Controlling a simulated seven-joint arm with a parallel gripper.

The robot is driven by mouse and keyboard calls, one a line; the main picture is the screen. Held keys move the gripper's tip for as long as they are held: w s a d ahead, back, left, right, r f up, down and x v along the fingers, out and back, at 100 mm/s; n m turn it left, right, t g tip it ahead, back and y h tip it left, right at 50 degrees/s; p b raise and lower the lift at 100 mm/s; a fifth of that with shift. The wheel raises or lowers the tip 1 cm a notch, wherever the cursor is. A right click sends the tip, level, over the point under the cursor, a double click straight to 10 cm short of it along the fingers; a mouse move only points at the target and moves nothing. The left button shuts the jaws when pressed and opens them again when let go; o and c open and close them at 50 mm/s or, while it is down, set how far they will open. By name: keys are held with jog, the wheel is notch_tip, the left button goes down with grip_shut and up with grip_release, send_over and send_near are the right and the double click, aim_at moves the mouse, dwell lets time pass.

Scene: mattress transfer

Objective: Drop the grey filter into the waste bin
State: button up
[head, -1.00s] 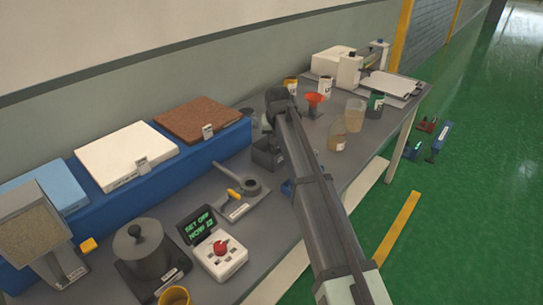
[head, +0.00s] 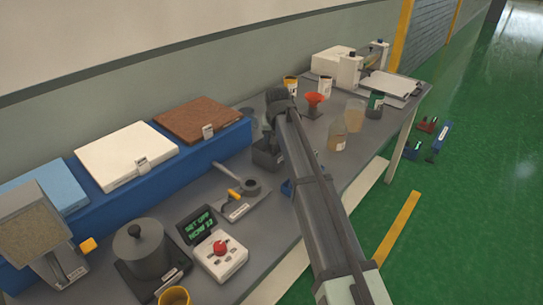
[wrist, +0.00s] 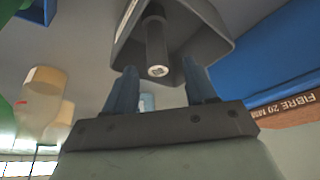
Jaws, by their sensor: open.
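The waste bin appears to be the small dark grey open box (head: 266,157) on the bench, left of my arm; it also shows in the wrist view (wrist: 215,32). My gripper (wrist: 160,67) is open, its two fingers spread apart and pointing at the bin's opening. A dark grey cylinder with a pale end, which looks like the grey filter (wrist: 156,45), shows beyond the fingertips, against the bin's opening. No finger visibly touches it. I cannot tell whether it rests in the bin. In the head view my wrist hides the fingertips.
Jars (head: 355,115) and an orange-red funnel (head: 313,102) stand right of my arm. A grey holder (head: 240,197), a control box with a red button (head: 220,252) and a grey pot (head: 145,250) stand nearer. A blue ledge (head: 235,135) runs along the wall.

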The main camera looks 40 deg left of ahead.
jog(key=v, duration=1.3)
jog(key=shift+r, duration=0.2)
jog(key=shift+d, duration=0.1)
